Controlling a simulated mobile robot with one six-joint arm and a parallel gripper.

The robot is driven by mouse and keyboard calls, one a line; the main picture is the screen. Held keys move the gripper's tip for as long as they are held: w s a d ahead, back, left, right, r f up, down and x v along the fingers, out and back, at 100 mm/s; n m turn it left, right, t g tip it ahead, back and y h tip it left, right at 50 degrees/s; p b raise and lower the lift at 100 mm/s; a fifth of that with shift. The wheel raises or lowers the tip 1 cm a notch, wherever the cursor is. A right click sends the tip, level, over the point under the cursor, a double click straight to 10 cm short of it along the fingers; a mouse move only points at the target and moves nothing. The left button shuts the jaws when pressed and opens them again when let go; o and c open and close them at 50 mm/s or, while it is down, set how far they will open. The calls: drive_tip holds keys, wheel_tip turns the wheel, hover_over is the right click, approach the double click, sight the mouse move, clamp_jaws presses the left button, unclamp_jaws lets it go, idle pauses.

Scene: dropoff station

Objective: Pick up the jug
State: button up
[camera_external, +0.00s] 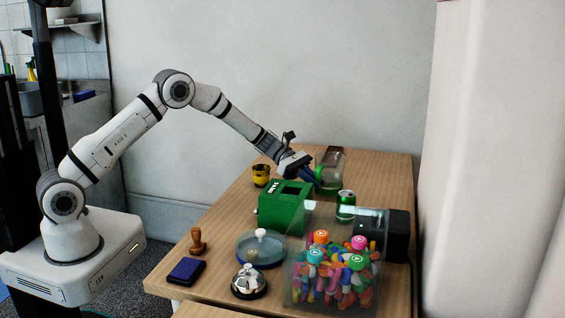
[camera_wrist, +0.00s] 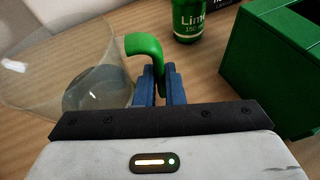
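The jug (camera_external: 329,158) is clear with a green handle, and stands toward the far end of the wooden table. In the wrist view its clear body (camera_wrist: 70,65) is at the left, with the curved green handle (camera_wrist: 145,45) reaching toward my gripper. My gripper (camera_external: 314,181) is beside the jug. Its two blue fingers (camera_wrist: 160,80) sit close on either side of the handle and appear shut on it. I cannot tell whether the jug is off the table.
A green box (camera_external: 284,208) stands close in front of my gripper. A green can (camera_external: 345,206) is right of it. A yellow cup (camera_external: 261,175) is left. A clear container of colourful pieces (camera_external: 330,285), a bell (camera_external: 249,283) and a glass dish (camera_external: 240,252) fill the near end.

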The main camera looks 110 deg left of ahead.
clamp_jaws()
drive_tip(key=shift+r, duration=0.25)
